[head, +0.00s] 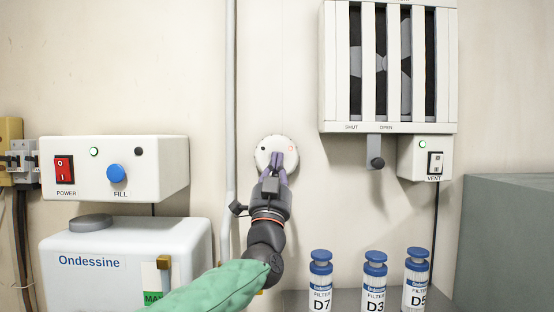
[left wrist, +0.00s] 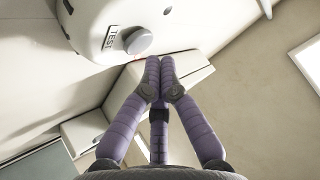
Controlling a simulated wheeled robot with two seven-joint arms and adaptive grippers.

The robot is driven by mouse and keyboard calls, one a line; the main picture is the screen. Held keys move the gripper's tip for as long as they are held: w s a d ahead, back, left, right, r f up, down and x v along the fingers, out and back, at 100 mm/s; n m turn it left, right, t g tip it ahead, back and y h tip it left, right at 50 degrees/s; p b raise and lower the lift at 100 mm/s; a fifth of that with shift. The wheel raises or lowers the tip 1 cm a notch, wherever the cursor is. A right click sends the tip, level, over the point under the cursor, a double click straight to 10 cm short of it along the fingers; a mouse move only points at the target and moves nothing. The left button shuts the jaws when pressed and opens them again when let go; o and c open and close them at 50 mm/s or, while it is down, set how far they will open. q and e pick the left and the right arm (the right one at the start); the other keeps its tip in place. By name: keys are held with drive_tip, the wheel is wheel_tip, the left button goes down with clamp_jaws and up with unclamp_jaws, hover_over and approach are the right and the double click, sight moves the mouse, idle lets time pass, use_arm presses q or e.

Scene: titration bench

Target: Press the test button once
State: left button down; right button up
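The round white detector (head: 264,148) is on the wall in the middle of the head view, with a small red light at its right and a dark dot at its left. In the left wrist view the detector (left wrist: 85,25) shows a grey test button (left wrist: 138,41) beside a TEST label. My left gripper (head: 277,158) is in front of the detector and hides part of its face, including the button. In the left wrist view my left gripper (left wrist: 153,64) has its purple fingers together, empty, with the tips close to the button. I cannot tell whether they touch it. My right gripper is not in view.
A vent unit (head: 388,128) with a lever hangs at the upper right. A control box (head: 115,150) with a red switch and blue knob is at the left, above a white Ondessine tank (head: 125,240). A vertical pipe (head: 230,90) runs beside the detector. Filter bottles (head: 374,283) stand at the lower right.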

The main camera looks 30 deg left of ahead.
use_arm(q)
drive_tip(key=shift+w, duration=0.1)
drive_tip(key=shift+w+a, duration=0.25)
drive_tip(key=shift+w+a, duration=0.2)
drive_tip(key=shift+w, duration=0.2)
idle(1.1)
drive_tip(key=shift+s, duration=0.1)
drive_tip(key=shift+s+d+b, duration=0.45)
drive_tip(key=shift+s+b, duration=0.15)
drive_tip(key=shift+s, duration=0.05)
idle(0.3)
drive_tip(key=shift+s+d+b, duration=0.25)
drive_tip(key=shift+s+d, duration=0.2)
drive_tip(key=shift+s, duration=0.25)
drive_tip(key=shift+s+d+b, duration=0.25)
drive_tip(key=shift+s+d, duration=0.15)
drive_tip(key=shift+s, duration=0.35)
drive_tip(key=shift+s+d+b, duration=0.25)
drive_tip(key=shift+s+d, duration=0.2)
drive_tip(key=shift+s, duration=0.25)
